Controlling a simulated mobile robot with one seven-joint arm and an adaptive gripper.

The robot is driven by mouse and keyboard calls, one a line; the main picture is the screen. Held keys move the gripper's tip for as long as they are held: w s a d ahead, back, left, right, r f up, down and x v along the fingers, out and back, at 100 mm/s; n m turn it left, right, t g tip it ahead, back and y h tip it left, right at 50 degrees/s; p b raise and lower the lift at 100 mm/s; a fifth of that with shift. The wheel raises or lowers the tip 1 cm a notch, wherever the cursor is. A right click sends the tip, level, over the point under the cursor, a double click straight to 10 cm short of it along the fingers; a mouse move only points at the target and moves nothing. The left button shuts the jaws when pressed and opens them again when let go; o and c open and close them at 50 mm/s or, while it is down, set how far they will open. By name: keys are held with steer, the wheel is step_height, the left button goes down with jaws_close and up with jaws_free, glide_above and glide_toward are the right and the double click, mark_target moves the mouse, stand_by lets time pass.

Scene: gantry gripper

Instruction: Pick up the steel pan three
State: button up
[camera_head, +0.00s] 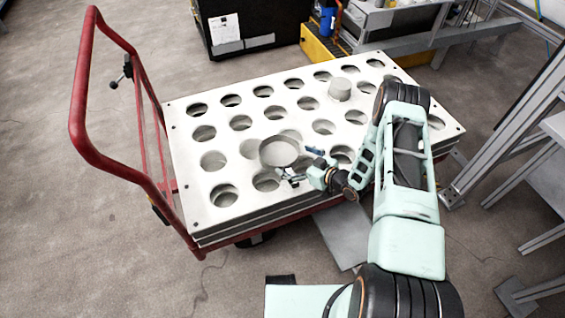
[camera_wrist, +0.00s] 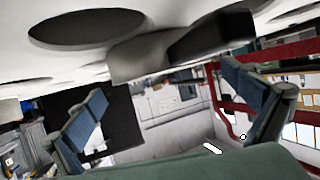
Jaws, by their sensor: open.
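A round grey steel pan (camera_head: 279,152) stands on the perforated white plate (camera_head: 255,125) of the cart, near its front middle. A second light grey round piece (camera_head: 340,89) sits farther back on the plate. I cannot tell by any label which is pan three. My gripper (camera_head: 303,166) is open and empty, low over the plate just to the right of the nearer pan and apart from it. The wrist view appears upside down, with the plate at the top. There a grey piece (camera_wrist: 138,58), probably the nearer pan, shows beyond and between the open fingers (camera_wrist: 165,84).
The plate has several rows of round holes. The cart's red handle (camera_head: 84,95) rises at the left. A black case (camera_head: 245,22) stands behind the cart. Metal frames (camera_head: 515,130) stand close at the right. The floor at the left is clear.

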steer(key=shift+x, duration=0.85)
steer(key=shift+c, duration=0.4)
steer(key=c, duration=2)
jaws_close()
